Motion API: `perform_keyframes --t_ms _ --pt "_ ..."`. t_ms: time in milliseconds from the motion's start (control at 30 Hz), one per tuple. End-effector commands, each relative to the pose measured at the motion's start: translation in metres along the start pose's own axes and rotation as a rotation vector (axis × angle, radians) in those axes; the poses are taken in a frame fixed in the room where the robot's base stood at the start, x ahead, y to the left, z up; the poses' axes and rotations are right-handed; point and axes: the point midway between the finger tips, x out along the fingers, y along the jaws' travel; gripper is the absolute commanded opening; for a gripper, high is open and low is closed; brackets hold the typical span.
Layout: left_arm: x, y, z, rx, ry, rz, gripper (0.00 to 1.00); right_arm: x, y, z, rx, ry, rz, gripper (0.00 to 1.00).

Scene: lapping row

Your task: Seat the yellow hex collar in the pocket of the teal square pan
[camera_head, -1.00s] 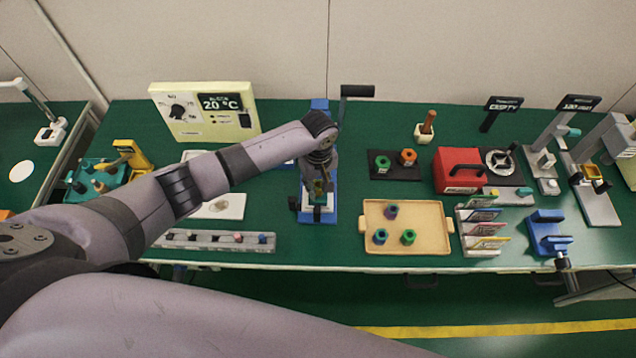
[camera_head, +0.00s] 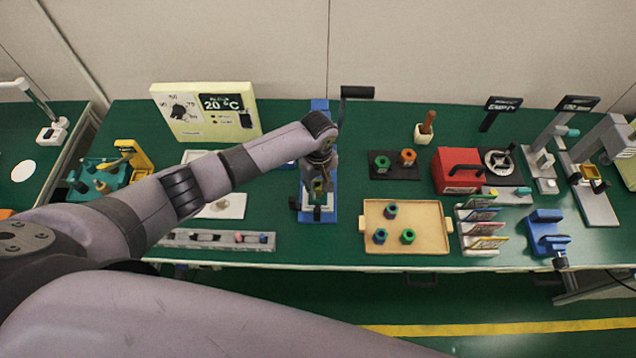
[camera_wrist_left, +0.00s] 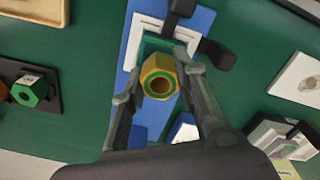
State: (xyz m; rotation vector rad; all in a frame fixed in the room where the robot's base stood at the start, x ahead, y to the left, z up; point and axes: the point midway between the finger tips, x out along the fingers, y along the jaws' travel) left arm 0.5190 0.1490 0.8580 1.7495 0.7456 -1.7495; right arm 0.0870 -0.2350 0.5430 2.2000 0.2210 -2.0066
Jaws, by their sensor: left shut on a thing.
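The yellow hex collar (camera_wrist_left: 160,82), with a round bore and a green ring, shows in the left wrist view between the two fingers of my left gripper (camera_wrist_left: 158,76). The gripper is shut on it. In the head view my left gripper (camera_head: 319,184) points down over the blue press base. The teal square pan (camera_wrist_left: 149,46) lies behind the collar in the wrist view, on a white plate. The collar and fingers hide most of it, so I cannot tell whether the collar touches the pocket. My right gripper is not in view.
The blue press base (camera_head: 304,214) has a column and dark crank handle (camera_head: 357,91) close behind my left gripper. A tan tray (camera_head: 430,216) with several collars stands to the right. A grey strip (camera_head: 175,240) lies at the front left.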

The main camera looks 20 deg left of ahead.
Motion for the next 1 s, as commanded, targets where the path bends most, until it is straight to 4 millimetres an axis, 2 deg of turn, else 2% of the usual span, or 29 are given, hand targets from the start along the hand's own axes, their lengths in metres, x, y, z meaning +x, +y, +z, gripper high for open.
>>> perform_keyframes --t_ms 500,1000 --pt "-0.0008 0.0001 0.001 0.001 -0.001 -0.001 0.0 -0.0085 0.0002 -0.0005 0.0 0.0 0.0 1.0" --pt "0.0032 0.0001 0.0006 0.0 0.0 0.0 0.0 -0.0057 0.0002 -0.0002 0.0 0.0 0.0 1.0"
